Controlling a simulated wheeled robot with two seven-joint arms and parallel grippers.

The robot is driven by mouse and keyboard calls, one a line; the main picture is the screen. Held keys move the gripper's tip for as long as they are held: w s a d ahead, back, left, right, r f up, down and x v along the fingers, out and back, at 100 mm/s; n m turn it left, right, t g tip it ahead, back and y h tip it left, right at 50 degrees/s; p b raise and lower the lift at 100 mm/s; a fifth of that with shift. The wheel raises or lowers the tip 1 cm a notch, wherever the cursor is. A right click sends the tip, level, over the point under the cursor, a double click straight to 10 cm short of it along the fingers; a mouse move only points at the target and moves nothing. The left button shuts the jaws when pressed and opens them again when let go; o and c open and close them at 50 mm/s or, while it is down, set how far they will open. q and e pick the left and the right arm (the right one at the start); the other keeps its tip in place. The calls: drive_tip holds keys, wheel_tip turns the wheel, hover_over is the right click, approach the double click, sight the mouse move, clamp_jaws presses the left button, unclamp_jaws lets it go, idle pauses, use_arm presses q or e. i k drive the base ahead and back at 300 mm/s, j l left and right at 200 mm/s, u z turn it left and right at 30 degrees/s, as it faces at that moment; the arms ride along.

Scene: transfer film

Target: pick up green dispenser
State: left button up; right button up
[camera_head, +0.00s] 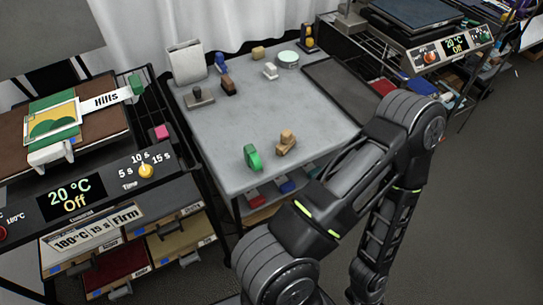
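A green dispenser (252,157), small and rounded, sits near the front edge of the grey table (225,130). A tan wooden piece (286,142) is just right of it, with a small gap. One of my black arms rises from the bottom, bends at the upper right and runs back down; its gripper is outside the picture. My other gripper is not in view either. Nothing touches the dispenser, and nothing hides it.
Several small items stand at the table's back, including a white holder (187,62) and a brown block (228,85). A heat press (75,196) with a "Hills" film stands left. Another machine (440,48) stands back right. The table's middle is mostly clear.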

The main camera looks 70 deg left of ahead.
sight(252, 160)
drive_tip(key=k+j, duration=0.2)
drive_tip(key=j, duration=0.15)
drive_tip(key=k+j, duration=0.2)
drive_tip(key=j, duration=0.15)
drive_tip(key=k+j, duration=0.2)
drive_tip(key=j, duration=0.15)
drive_tip(key=k+j, duration=0.25)
drive_tip(key=j, duration=0.1)
